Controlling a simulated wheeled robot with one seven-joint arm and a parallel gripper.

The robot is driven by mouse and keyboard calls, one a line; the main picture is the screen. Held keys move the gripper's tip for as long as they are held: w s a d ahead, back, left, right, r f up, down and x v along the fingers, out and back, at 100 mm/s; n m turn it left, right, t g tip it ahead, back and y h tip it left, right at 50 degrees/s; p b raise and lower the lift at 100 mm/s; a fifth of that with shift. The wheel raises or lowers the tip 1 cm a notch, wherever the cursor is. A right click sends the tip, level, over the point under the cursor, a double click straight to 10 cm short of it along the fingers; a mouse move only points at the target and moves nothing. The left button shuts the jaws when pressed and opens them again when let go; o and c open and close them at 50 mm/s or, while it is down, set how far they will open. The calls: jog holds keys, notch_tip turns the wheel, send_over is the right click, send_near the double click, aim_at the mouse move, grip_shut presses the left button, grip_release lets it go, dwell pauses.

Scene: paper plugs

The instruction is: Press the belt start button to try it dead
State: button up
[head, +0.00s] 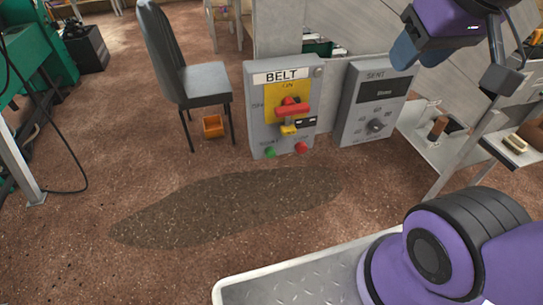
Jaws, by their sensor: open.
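The grey belt control box (259,119) stands facing me near the middle, labelled BELT. Its green start button (270,152) is at the lower left of the front, uncovered. A red stop button (301,147) is to its right. Above them a red rotary handle (292,107) sits on a yellow plate marked ON. A small yellow piece and a dark tag hang below the handle; I cannot tell exactly how they attach. My gripper (408,45) is open at the upper right, apart from the box and above and right of the button. Its fingers are only partly clear.
A grey panel marked SENT (361,118), with a dial, stands right of the belt box. A dark patch (220,208) marks the open floor in front. Shelves (432,150) stand at right.

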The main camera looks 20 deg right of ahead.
grip_shut()
dwell(1.6)
